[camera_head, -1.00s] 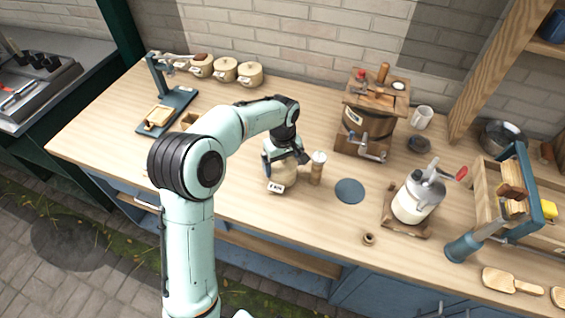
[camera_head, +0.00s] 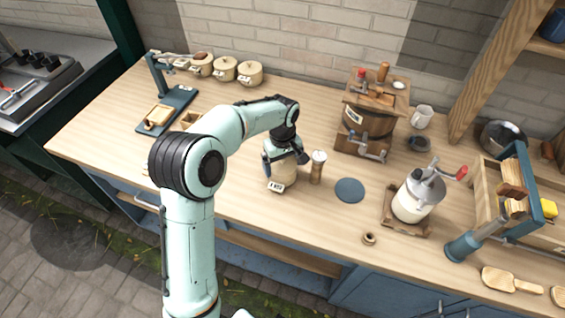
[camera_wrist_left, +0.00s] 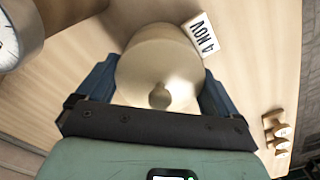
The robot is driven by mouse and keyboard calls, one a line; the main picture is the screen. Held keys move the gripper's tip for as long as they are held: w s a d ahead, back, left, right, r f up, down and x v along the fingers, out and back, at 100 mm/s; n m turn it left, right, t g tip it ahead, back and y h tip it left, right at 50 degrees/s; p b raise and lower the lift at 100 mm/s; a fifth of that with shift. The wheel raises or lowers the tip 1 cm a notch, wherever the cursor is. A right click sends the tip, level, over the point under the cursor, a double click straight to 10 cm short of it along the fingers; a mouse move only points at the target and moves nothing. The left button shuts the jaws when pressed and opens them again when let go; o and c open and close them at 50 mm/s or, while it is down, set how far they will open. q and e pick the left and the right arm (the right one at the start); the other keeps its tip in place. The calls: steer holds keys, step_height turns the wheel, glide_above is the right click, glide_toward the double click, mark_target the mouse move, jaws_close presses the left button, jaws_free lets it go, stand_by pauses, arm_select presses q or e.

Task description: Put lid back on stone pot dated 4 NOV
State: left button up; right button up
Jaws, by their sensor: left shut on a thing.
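The stone pot dated 4 NOV (camera_head: 284,177) stands upright near the front middle of the table. Its label faces front in the head view and reads 4 NOV upside down in the wrist view (camera_wrist_left: 200,33). My left gripper (camera_head: 284,157) is directly over the pot, pointing down. In the wrist view a round cream lid (camera_wrist_left: 158,62) with a small knob sits between the two blue fingers of this gripper (camera_wrist_left: 158,80), which is shut on it. The lid covers the pot mouth from above; I cannot tell whether it rests on the rim. My right gripper is not in view.
A wood-toned cylinder with a pale top (camera_head: 318,168) stands close right of the pot. Several cream pots (camera_head: 224,69) stand at the back left. Table left of the pot is partly clear.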

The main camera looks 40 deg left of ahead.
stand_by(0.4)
arm_select(q)
steer(key=o, duration=0.7)
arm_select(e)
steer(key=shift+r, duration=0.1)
arm_select(q)
steer(key=shift+r+p, duration=1.85)
steer(key=shift+r, duration=1.7)
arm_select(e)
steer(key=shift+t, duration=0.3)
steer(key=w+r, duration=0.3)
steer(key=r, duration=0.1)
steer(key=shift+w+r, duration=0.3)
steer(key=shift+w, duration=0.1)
arm_select(q)
jaws_close()
steer(key=shift+f, duration=0.15)
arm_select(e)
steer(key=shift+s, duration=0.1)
